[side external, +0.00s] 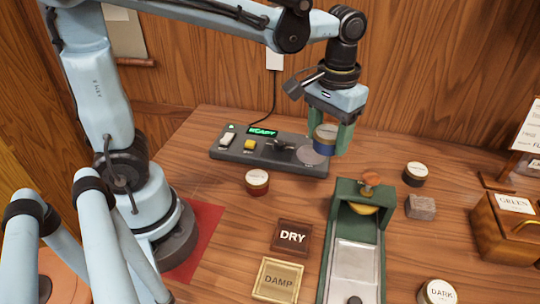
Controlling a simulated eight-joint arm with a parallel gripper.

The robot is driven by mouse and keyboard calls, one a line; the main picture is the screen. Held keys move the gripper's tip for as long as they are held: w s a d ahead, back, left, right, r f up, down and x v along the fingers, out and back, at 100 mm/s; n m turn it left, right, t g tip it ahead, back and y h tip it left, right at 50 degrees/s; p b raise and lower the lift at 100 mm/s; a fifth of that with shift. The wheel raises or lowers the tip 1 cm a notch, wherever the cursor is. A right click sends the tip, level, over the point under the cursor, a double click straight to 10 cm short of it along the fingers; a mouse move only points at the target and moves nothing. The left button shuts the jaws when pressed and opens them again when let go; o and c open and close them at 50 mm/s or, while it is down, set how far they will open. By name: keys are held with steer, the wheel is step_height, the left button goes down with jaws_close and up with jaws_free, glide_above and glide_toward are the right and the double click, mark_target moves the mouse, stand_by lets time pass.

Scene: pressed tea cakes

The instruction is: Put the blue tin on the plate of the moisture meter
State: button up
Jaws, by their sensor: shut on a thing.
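The blue tin (324,149), with a pale labelled lid, is between the green fingers of my gripper (328,139), which is shut on it. The moisture meter (235,152) is a dark grey slab at the back of the table, with a lit green READY display. Its round grey plate (307,157) is at the right end. The tin is upright over or just right of the plate and overlaps its right part in this view. I cannot tell whether the tin touches the plate or hangs a little above it.
A red tin (257,183) stands in front of the meter. A green press (340,225) stands front right. Beyond it are a dark tin (414,175), a grey block (420,208) and a wooden box (505,235). DRY (291,238) and DAMP (278,282) plaques lie in front.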

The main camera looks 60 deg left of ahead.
glide_above(312, 154)
step_height(312, 154, down, 6)
steer(key=shift+a+f, duration=0.1)
steer(key=shift+f, duration=2.05)
steer(key=shift+f, duration=0.15)
steer(key=o, duration=1.1)
step_height(312, 154, up, 12)
steer(key=shift+s+d+f+m+t, duration=0.3)
steer(key=shift+s+d+t, duration=0.2)
steer(key=shift+s+t, duration=0.95)
steer(key=shift+s+d+f+m+t, duration=0.35)
steer(key=shift+s+t, duration=0.6)
steer(key=shift+s, duration=0.9)
steer(key=shift+s+d+f+m+t, duration=0.15)
steer(key=shift+s+d+m+t, duration=0.4)
steer(key=shift+s+t, duration=0.9)
